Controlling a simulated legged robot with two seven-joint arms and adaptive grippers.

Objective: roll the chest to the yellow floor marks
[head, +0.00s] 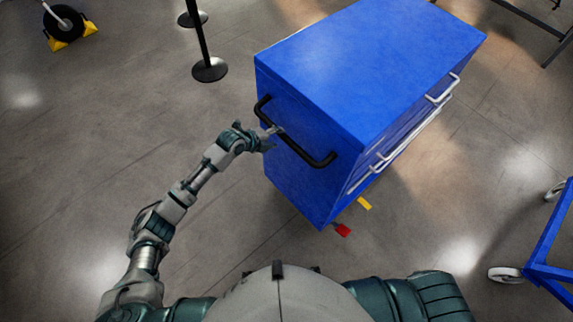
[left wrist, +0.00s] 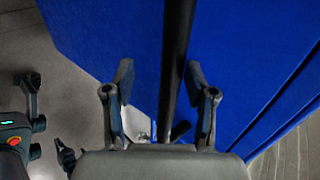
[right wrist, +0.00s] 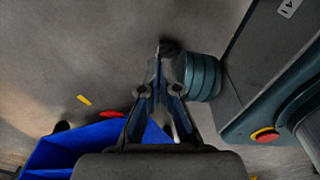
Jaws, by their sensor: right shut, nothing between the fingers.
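The blue chest (head: 340,80) stands right of centre in the head view, with a black bar handle (head: 292,140) on its near left end. My left gripper (head: 268,136) is at this handle. In the left wrist view the handle bar (left wrist: 178,70) runs between the two open fingers (left wrist: 160,105), with a gap on each side. My right gripper (right wrist: 158,90) is shut and empty, and is not visible in the head view. A small yellow piece (head: 364,203) shows on the floor beside the chest; I cannot tell whether it is a floor mark.
A small red piece (head: 342,230) shows at the chest's lower near corner. A black post on a round base (head: 209,69) stands behind on the left, near a wheel with yellow chocks (head: 66,26). A blue wheeled frame (head: 548,245) stands at the right. The left floor is clear.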

